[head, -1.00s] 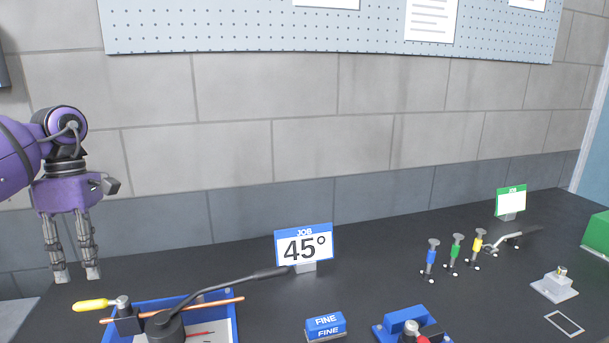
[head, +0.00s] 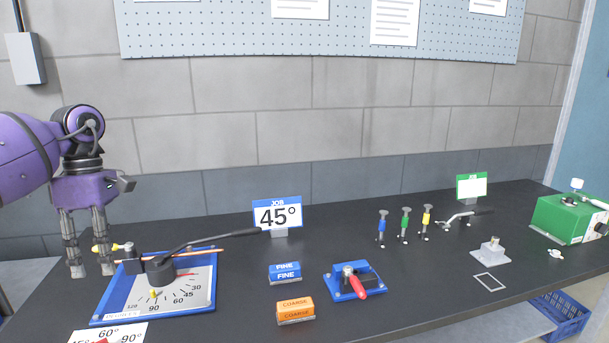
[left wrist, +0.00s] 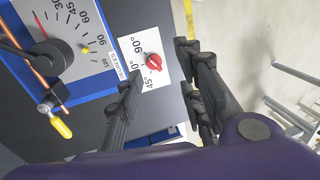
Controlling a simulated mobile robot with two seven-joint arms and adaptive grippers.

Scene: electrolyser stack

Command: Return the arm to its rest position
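My left arm enters the head view from the left, with its purple left gripper (head: 92,271) pointing down at the left end of the dark bench (head: 240,290). Its two fingers are apart, with nothing between them. My right gripper is in neither view.
A copper rod (head: 208,254) and a long dark lever (head: 215,236) lie across the bending board. Blue FINE (head: 285,273) and orange COARSE (head: 295,311) blocks, a red-handled blue fixture (head: 350,283) and a green machine (head: 565,220) stand rightward.

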